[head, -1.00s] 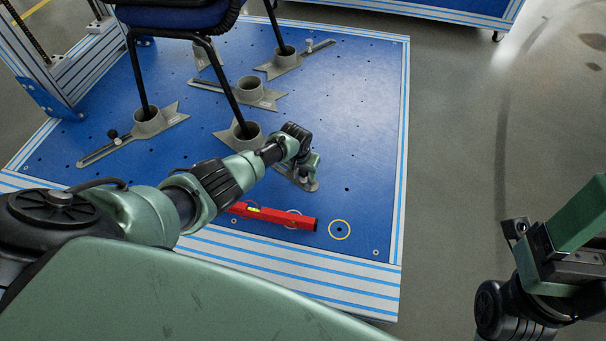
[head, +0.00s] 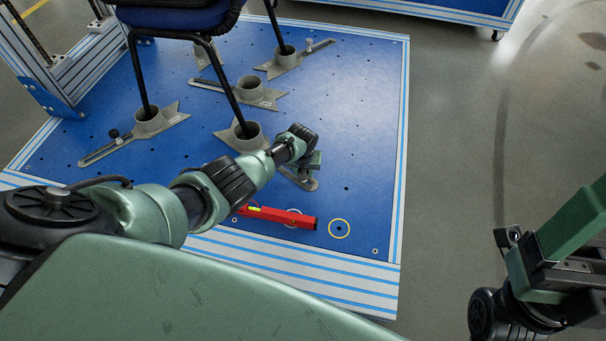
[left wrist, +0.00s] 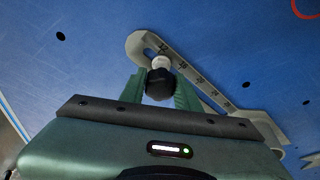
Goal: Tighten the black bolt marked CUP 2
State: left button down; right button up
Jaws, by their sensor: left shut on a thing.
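A black bolt head (left wrist: 160,84) on a pale shank stands at the slotted end of a grey plate (left wrist: 190,72) in the left wrist view. My left gripper (left wrist: 160,90) has its two green fingers around this bolt, shut on it. In the head view my left gripper (head: 308,168) is low over the grey slotted plate (head: 300,180) nearest me and hides the bolt. Another black bolt (head: 113,133) stands on the left cup's plate. I cannot read a CUP 2 mark. My right gripper (head: 555,265) is at the right, over the floor; its jaws are unclear.
A chair's legs stand in grey cups (head: 249,134) on the blue platform (head: 350,120). The floor to the right is clear.

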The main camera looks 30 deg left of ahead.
pick_arm(q)
jog(key=shift+m+h, duration=0.3)
jog(key=shift+m, duration=1.2)
jog(key=c, duration=1)
grip_release()
jog(key=shift+c, duration=0.2)
